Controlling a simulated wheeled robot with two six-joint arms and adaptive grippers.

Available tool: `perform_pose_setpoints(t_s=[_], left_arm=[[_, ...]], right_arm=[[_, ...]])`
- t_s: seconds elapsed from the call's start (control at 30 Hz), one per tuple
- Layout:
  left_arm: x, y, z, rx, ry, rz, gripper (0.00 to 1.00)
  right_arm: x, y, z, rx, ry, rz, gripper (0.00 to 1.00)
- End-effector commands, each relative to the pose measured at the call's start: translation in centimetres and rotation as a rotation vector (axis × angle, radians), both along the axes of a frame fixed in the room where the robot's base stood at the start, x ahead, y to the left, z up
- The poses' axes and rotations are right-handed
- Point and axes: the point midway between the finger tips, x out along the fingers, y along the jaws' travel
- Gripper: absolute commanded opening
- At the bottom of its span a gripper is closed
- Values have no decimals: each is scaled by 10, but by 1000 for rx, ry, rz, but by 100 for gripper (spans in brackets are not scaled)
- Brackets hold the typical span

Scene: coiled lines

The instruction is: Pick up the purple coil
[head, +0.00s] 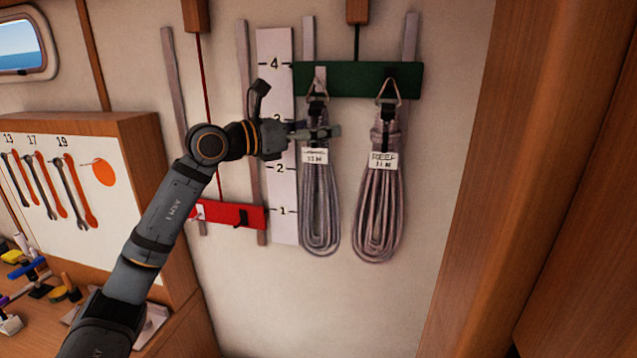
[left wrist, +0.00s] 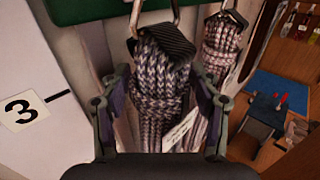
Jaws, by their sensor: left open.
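Two coiled lines hang by metal loops from the green hook rail (head: 343,78). The left coil (head: 320,212) is grey-purple; the right coil (head: 378,218) is more pinkish, and its tag reads REEF. I cannot tell surely from colour which is the purple one. My left gripper (head: 322,132) is at the upper part of the left coil, just above its white tag. In the left wrist view my left gripper (left wrist: 161,85) is open, with one finger on each side of the left coil's knitted top (left wrist: 163,62). The right coil (left wrist: 222,38) shows behind the right finger. My right gripper is out of view.
A white board numbered 1 to 4 (head: 280,185) stands left of the coils. A lower red rail (head: 236,215) hangs left of it. A wooden cabinet with wrenches (head: 55,165) is at left; a wooden post (head: 460,200) is at right.

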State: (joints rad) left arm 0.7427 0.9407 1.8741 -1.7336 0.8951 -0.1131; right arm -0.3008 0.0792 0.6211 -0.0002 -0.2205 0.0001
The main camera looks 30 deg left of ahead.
Motion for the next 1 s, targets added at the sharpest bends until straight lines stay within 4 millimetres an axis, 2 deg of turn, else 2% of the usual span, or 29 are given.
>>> perform_pose_setpoints(t_s=[0.1, 0.57, 1.0], left_arm=[[0, 0, -1, 0, 0, 0, 62], [0, 1, 0, -1, -1, 0, 0], [-1, 2, 4, -1, -3, 0, 0]], right_arm=[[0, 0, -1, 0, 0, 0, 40], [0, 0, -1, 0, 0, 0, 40], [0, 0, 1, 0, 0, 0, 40]])
